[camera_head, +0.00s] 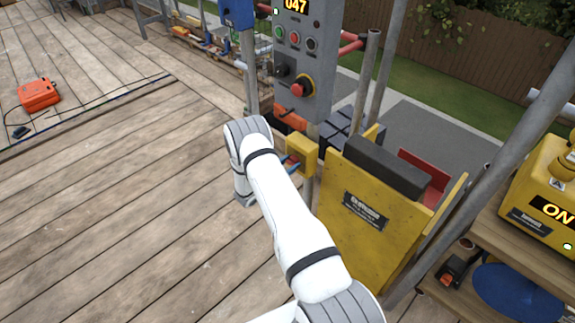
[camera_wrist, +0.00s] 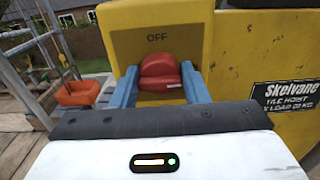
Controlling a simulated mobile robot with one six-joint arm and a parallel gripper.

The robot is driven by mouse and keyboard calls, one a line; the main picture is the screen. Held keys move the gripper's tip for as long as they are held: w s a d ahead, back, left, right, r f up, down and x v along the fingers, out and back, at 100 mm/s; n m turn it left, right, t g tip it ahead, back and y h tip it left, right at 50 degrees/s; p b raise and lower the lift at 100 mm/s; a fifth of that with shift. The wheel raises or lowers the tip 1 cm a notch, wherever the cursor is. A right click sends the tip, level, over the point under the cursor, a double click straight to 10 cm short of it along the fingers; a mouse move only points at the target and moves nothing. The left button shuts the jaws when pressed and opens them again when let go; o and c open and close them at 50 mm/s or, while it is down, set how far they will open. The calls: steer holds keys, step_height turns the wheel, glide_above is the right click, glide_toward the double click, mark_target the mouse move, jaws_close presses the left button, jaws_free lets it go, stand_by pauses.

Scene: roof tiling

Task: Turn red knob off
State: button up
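The red knob (camera_wrist: 160,72) sits on the face of a yellow box (camera_wrist: 200,30), under the printed word OFF, in the wrist view. My gripper (camera_wrist: 160,84) has its two blue fingers on either side of the knob. The knob fills the gap and the fingers appear to touch it on both sides. The knob's exact pointing direction is hard to tell. In the head view the small yellow box (camera_head: 302,153) is at the end of my arm, with my gripper (camera_head: 292,161) at its left face; the knob is mostly hidden there.
A yellow tile hoist (camera_head: 365,235) stands right of the box. Above is a grey control panel (camera_head: 302,60) with its own red knob and a 047 display. A yellow machine (camera_head: 540,190) at right shows ON.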

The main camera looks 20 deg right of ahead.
steer(key=shift+s, duration=0.1)
steer(key=shift+c, duration=1.4)
steer(key=shift+a+f, duration=0.1)
steer(key=shift+a, duration=0.3)
steer(key=shift+c, duration=0.3)
steer(key=shift+d, duration=0.25)
steer(key=shift+d+n+b, duration=0.25)
steer(key=shift+n+b, duration=0.15)
steer(key=shift+b, duration=0.1)
steer(key=n+b, duration=0.2)
steer(key=shift+n+b, duration=0.35)
steer(key=shift+n, duration=0.05)
steer(key=n+b, duration=0.2)
steer(key=n, duration=0.2)
steer(key=shift+n, duration=0.3)
steer(key=n+b, duration=0.1)
steer(key=n, duration=0.4)
steer(key=shift+w, duration=0.2)
steer(key=n, duration=0.4)
steer(key=shift+n, duration=0.4)
